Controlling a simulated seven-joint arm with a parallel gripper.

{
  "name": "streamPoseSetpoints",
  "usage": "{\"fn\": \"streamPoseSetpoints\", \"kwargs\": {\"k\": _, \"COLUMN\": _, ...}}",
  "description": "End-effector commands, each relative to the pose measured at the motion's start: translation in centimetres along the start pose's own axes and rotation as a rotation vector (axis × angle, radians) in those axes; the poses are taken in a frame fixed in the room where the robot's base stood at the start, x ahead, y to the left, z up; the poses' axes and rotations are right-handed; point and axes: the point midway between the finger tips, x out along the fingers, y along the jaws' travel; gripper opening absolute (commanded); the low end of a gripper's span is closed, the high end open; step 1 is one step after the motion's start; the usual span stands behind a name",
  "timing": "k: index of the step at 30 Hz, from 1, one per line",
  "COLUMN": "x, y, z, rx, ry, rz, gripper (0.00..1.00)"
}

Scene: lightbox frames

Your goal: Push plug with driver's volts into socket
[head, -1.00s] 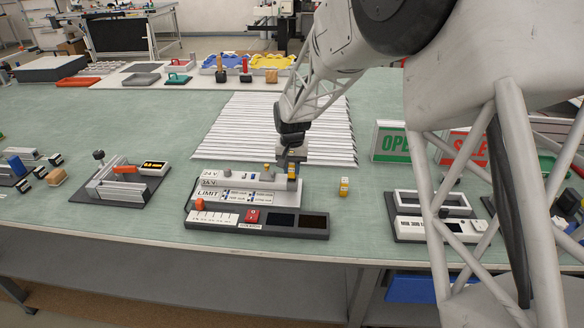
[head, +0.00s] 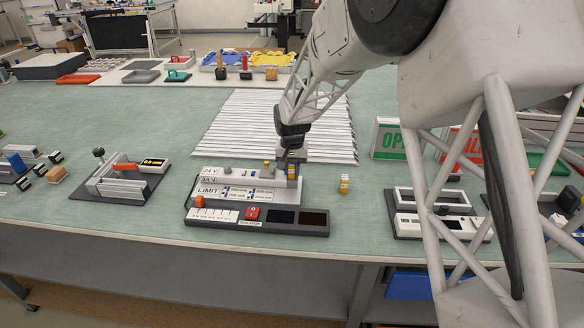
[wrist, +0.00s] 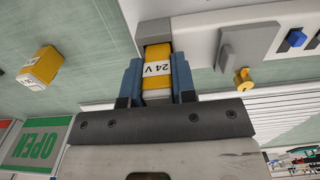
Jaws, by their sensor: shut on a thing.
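My gripper (wrist: 156,82) is shut on a yellow plug (wrist: 156,55) with a white label reading "24 V", upside down in the wrist view. The plug's front end reaches into the grey socket block (wrist: 153,27); how deep it sits cannot be told. In the head view my gripper (head: 291,168) is at the right end of the light grey driver panel (head: 207,206). The panel carries a "24 V" label (head: 209,170), a second voltage label too blurred to read, and "LIMIT". A second yellow plug (head: 344,183) stands apart on the table, also in the wrist view (wrist: 41,67).
A small yellow knob (wrist: 243,78) and a grey block (wrist: 247,45) are beside the held plug. White ribbed strips (head: 245,125) lie behind. Green OPEN sign (head: 388,140) stands right.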

Motion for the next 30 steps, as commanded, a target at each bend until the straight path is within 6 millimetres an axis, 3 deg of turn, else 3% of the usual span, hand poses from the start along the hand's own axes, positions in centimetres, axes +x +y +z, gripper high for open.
{"fn": "streamPoseSetpoints", "kwargs": {"k": 16, "x": 1.0, "y": 0.0, "z": 0.0, "rx": 0.0, "ry": 0.0, "rz": 0.0, "gripper": 0.0}}
{"fn": "streamPoseSetpoints", "kwargs": {"k": 17, "x": 0.99, "y": 0.0, "z": 0.0, "rx": 0.0, "ry": 0.0, "rz": 0.0, "gripper": 0.28}}
{"fn": "streamPoseSetpoints", "kwargs": {"k": 22, "x": 1.01, "y": 0.0, "z": 0.01, "rx": 0.0, "ry": -0.001, "rz": 0.0, "gripper": 0.54}}
{"fn": "streamPoseSetpoints", "kwargs": {"k": 30, "x": 1.01, "y": 0.01, "z": 0.03, "rx": 0.0, "ry": -0.001, "rz": 0.0, "gripper": 0.55}}
